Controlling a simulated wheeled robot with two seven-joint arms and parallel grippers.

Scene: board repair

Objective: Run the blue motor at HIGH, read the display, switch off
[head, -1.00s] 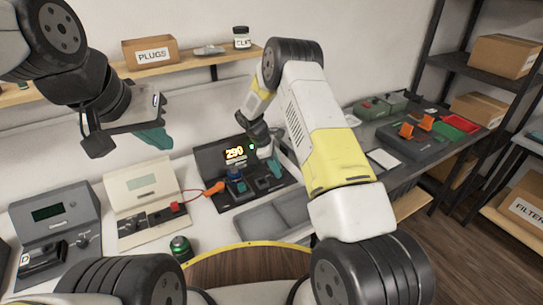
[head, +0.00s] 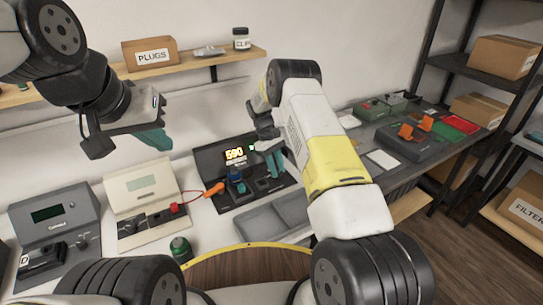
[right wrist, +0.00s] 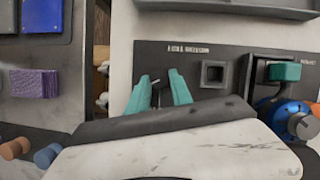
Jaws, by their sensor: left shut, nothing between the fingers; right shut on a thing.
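The dark test station (head: 213,160) stands at the middle of the bench. Its lit display (head: 235,153) reads 590, with a small green light beside it. The blue motor (head: 235,172) sits upright on the station's base; it also shows at the right edge of the right wrist view (right wrist: 288,112). My right gripper (head: 272,172) is at the station's right side. In the right wrist view its teal fingers (right wrist: 159,92) are shut on a small, thin switch lever (right wrist: 155,88) that is mostly hidden. My left gripper (head: 153,138) is shut and empty, raised above the cream tester.
A cream tester (head: 141,193) with a red lead and a grey unit (head: 55,225) stand to the left. A grey tray (head: 275,217) lies in front of the station. A green-topped jar (head: 180,248) stands near the front edge. Red and green bins are at the right.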

